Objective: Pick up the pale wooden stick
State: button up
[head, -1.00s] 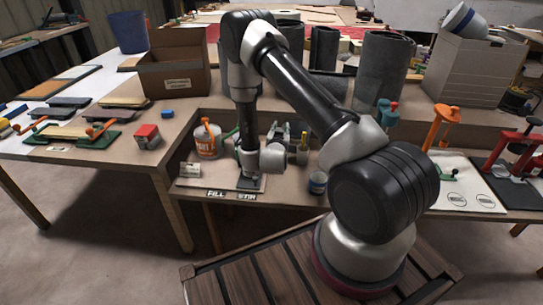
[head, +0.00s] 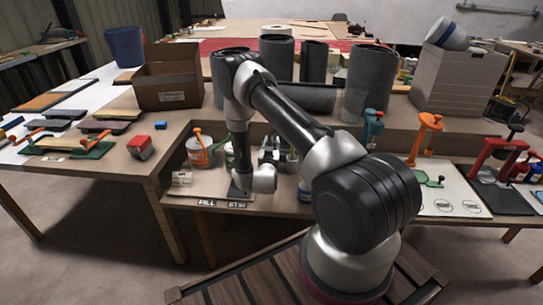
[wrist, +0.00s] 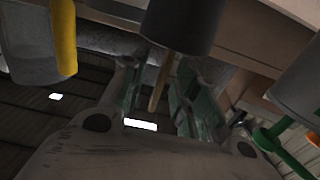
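A thin pale wooden stick (wrist: 160,82) shows in the wrist view, between the two fingers of my gripper (wrist: 162,92). Its upper end in the picture meets a dark cylinder (wrist: 180,24); I cannot tell whether it stands in it or passes behind it. The fingers, with greenish inner pads, are apart, and I see gaps on both sides of the stick. In the head view my gripper (head: 270,152) is low over the bench among small pots, partly behind my wrist. I cannot make out the stick there.
Dark grey tubes (head: 371,75) and an open cardboard box (head: 168,82) stand behind. An orange clamp (head: 425,136) is to the right. In the wrist view a green handle (wrist: 280,140) is close at right.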

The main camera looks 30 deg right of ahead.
grip_shut()
